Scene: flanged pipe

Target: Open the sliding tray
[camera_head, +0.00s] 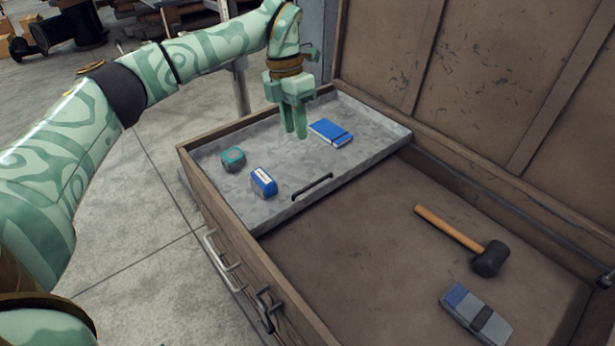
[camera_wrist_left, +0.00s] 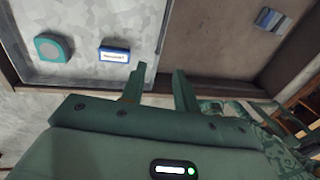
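The sliding tray (camera_head: 215,170) is a shallow grey metal tray at the left end of an open wooden chest. Its dark bar handle (camera_head: 312,187) is on the side facing the chest's open middle. My left gripper (camera_head: 295,135) hangs above the far part of the tray, fingers down, beside the blue notebook and away from the handle. In the left wrist view its two fingers (camera_wrist_left: 160,70) stand apart with nothing between them. The tray (camera_wrist_left: 90,20) also shows there; its handle cannot be made out.
On the tray lie a teal tape measure (camera_head: 233,158), a blue box (camera_head: 264,182) and a blue notebook (camera_head: 330,132). In the chest are a mallet (camera_head: 450,228) and a grey-blue block (camera_head: 476,314). The raised lid (camera_head: 480,70) stands behind. The chest floor's middle is clear.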

